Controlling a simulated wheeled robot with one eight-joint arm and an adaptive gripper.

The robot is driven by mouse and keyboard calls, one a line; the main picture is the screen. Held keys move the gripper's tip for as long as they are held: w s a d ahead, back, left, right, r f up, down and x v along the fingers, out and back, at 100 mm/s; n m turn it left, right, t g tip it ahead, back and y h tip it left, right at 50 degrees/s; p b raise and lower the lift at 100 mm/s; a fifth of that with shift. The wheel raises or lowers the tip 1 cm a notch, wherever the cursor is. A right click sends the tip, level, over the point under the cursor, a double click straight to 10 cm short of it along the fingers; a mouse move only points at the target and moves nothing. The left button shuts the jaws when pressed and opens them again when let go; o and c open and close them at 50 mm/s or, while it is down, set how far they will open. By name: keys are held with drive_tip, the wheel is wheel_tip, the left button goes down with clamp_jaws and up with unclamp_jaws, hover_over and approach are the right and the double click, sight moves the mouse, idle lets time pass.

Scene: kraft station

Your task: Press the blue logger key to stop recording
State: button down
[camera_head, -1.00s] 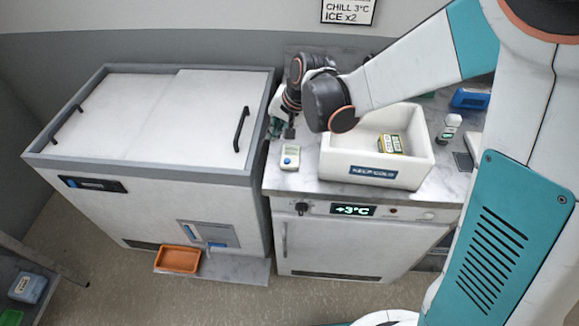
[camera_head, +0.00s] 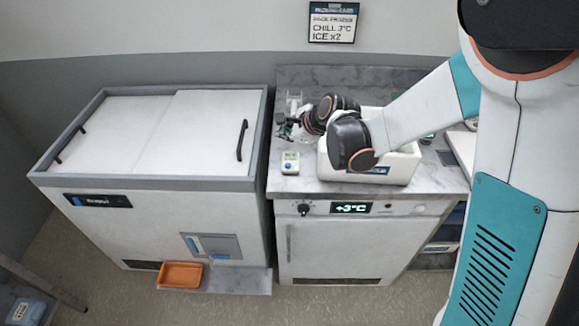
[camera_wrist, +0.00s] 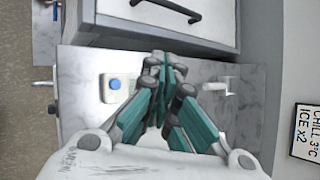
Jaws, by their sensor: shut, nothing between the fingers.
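The logger (camera_head: 290,162) is a small pale device with a little display, lying on the marble counter left of the white foam box. In the wrist view the logger (camera_wrist: 116,88) shows its round blue key (camera_wrist: 115,84) uncovered. My gripper (camera_head: 285,127) is behind the logger in the head view, over the counter's left part. In the wrist view my gripper (camera_wrist: 160,64) has its teal fingers shut and empty, to the right of the logger and apart from it. Its height above the counter is hard to tell.
The white foam box (camera_head: 402,168) stands right of the logger, partly hidden by my arm. A chest freezer (camera_head: 215,125) with a raised grey rim borders the counter on the left. A sign (camera_head: 333,22) hangs on the wall behind.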

drive_tip(key=b, duration=0.6)
hover_over(286, 167)
drive_tip(key=shift+f, duration=4.4)
drive_tip(key=shift+f+b, duration=0.15)
drive_tip(key=shift+b, duration=0.15)
drive_tip(key=shift+f+b, duration=0.3)
drive_tip(key=shift+b, duration=0.05)
drive_tip(key=shift+f+b, duration=0.4)
drive_tip(key=shift+f, duration=0.05)
drive_tip(key=shift+r, duration=0.15)
drive_tip(key=shift+r+p, duration=0.55)
drive_tip(key=shift+r, duration=0.2)
drive_tip(key=shift+r+p, duration=1.65)
drive_tip(key=shift+r, duration=0.85)
